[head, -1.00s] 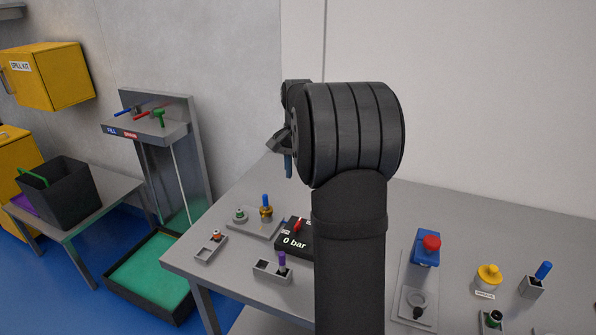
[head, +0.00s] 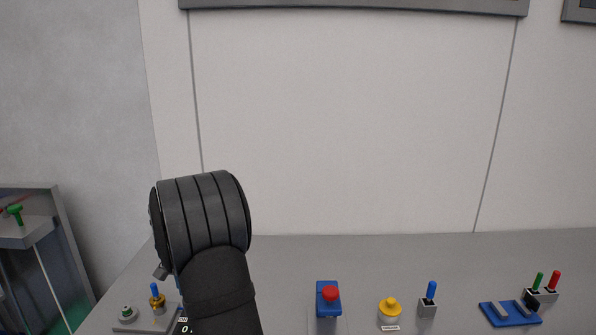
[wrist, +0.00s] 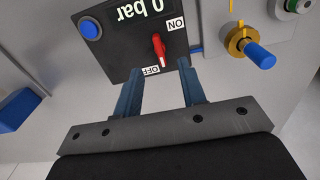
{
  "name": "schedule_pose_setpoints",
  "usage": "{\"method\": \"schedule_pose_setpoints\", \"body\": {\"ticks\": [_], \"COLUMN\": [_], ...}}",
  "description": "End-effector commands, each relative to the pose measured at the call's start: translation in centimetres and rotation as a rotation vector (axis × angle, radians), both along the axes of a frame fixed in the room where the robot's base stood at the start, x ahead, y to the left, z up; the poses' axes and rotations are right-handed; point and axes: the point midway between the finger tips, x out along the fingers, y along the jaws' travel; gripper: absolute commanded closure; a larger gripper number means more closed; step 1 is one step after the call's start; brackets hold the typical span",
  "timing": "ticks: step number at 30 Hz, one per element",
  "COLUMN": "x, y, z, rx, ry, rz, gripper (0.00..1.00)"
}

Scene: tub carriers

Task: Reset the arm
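My gripper (wrist: 160,88) shows in the wrist view with its two blue fingers apart and nothing between them. Beyond the fingertips is a black box (wrist: 128,52) with a "0 bar" display, a red lever and ON and OFF labels; the lever (wrist: 158,48) points nearer OFF. I cannot tell the exact gap to the box. In the head view my dark arm (head: 205,230) stands at the left of the bench, and its wrist hides the gripper's fingers and most of the box.
A grey bench (head: 400,260) runs along the wall. On it are a brass fitting with a blue handle (head: 157,297), a red-topped blue block (head: 328,298), a yellow knob (head: 389,308), a blue-handled block (head: 429,298) and a blue tray (head: 510,314). The bench's rear strip is clear.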

Motion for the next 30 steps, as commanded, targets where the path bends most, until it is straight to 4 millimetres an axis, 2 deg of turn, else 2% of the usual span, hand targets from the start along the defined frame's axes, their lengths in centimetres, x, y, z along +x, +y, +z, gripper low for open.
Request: {"method": "schedule_pose_setpoints", "body": {"ticks": [3,6,12,25,30], "x": [-0.1,0.0,0.0,0.0,0.0], "y": [0.0,0.0,0.0,0.0,0.0], "z": [-2.4,-3.9,-5.7,-5.9,-4.7], "rx": [-0.002,-0.001,0.0,0.0,0.001], "ry": [0.004,0.002,0.0,0.0,-0.002], "rz": [0.0,0.0,0.0,0.002,0.0], "gripper": [0.63,0.63,0.63,0.63,0.63]}}
